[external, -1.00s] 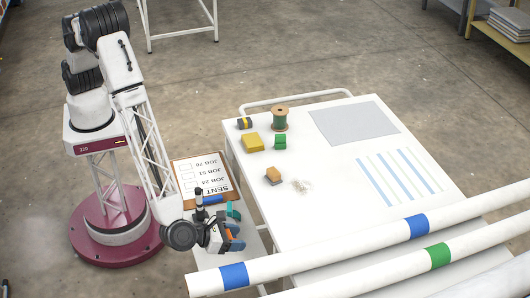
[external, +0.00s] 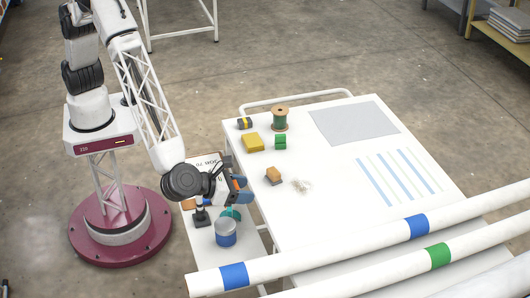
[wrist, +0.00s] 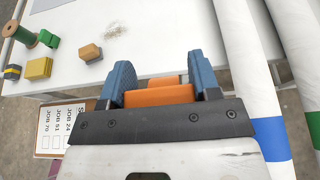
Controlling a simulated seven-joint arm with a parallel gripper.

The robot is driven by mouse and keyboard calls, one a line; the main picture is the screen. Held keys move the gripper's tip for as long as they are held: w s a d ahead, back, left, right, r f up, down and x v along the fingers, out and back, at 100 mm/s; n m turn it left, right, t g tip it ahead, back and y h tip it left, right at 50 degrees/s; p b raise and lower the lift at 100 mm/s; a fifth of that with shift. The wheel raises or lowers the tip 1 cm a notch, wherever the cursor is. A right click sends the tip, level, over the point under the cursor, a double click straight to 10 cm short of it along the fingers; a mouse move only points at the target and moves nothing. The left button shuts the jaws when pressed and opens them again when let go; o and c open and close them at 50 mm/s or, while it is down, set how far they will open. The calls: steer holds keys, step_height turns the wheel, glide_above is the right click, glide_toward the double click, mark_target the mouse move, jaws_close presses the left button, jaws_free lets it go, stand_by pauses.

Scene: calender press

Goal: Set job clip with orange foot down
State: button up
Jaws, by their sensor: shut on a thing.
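My gripper (external: 240,188) is shut on the job clip, whose orange part (wrist: 160,95) shows between the two blue fingers in the wrist view. The clip's lower end is hidden, so I cannot tell which way its foot points. The gripper is near the left edge of the white table (external: 330,215), beside the job board (external: 205,160). The board also shows in the wrist view (wrist: 62,130), with lines for JOB 24, JOB 51 and JOB 70; my arm covers part of it in the external view.
On the table are a green spool (external: 280,118), yellow block (external: 252,142), green block (external: 281,142), orange-brown block (external: 273,175) and pale scraps (external: 302,186). A blue-and-grey tin (external: 226,233) stands on the side shelf. White rollers (external: 330,248) cross the front right.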

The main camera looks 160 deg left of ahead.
steer(key=s+a, duration=1.2)
steer(key=a, duration=0.4)
steer(key=s+a, duration=1.1)
steer(key=a, duration=0.5)
steer(key=shift+s+a+f, duration=0.1)
steer(key=shift+s+f, duration=0.1)
steer(key=shift+f, duration=1.05)
steer(key=shift+s+a+f, duration=0.1)
steer(key=shift+s+f, duration=0.05)
steer(key=shift+f, duration=1.05)
steer(key=shift+f, duration=3.1)
steer(key=shift+f, duration=1.9)
steer(key=shift+f, duration=0.1)
